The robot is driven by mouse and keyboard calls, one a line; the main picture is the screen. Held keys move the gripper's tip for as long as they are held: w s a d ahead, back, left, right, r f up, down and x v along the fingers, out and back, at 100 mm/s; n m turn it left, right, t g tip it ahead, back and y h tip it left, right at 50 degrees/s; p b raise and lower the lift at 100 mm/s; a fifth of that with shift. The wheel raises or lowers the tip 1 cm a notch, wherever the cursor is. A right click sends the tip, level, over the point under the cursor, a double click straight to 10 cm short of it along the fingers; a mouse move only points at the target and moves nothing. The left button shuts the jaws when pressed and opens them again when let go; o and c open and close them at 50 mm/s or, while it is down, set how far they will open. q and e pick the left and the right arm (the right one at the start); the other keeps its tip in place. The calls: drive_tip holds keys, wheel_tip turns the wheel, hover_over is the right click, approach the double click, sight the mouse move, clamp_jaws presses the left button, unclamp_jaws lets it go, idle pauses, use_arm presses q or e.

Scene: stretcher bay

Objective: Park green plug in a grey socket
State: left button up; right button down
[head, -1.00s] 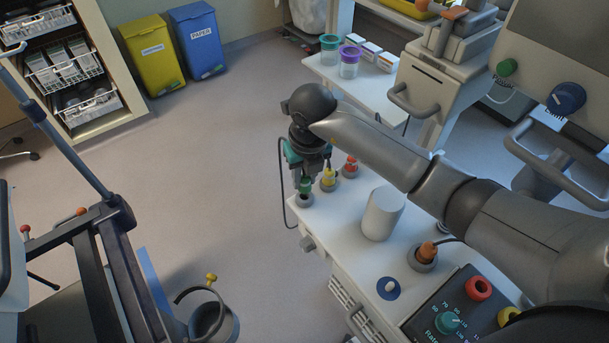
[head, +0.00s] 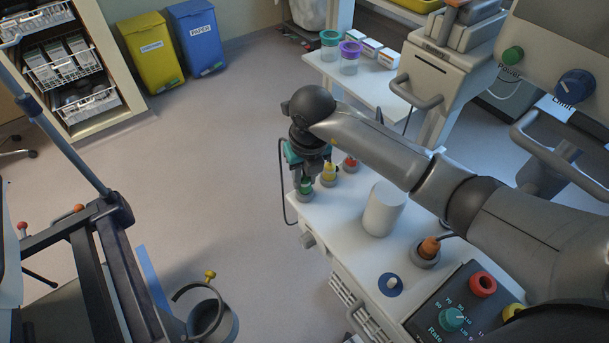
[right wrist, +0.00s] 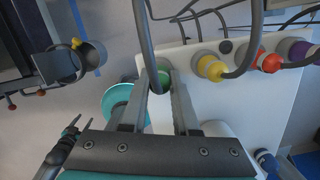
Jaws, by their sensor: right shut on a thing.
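My right gripper (head: 305,178) is shut on the green plug (head: 306,187) at the near left corner of the white cart top. The plug's lower end meets a grey socket (head: 305,197) and appears to be in its mouth; how deep it sits is hidden. In the right wrist view the green plug (right wrist: 163,78) shows between the two long grey fingers (right wrist: 160,90). A yellow plug (head: 329,173) stands in its own socket just beyond, and a red plug (head: 350,163) stands past that. My left gripper cannot be made out.
A white cylinder (head: 383,208) stands right of the sockets. An orange plug (head: 429,246) stands in a socket nearer me, with a blue disc (head: 390,285) and a knob panel (head: 462,310) by it. A purple plug (right wrist: 301,51) shows at the wrist view's right.

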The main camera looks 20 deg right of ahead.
drive_tip(key=shift+f, duration=0.3)
drive_tip(key=c, duration=0.6)
unclamp_jaws()
drive_tip(key=r, duration=0.5)
drive_tip(key=s+r, duration=0.1)
drive_tip(key=r, duration=0.4)
drive_tip(key=s+r+p, duration=0.1)
drive_tip(key=r, duration=0.4)
drive_tip(key=shift+s+d+r, duration=0.1)
drive_tip(key=shift+s, duration=0.05)
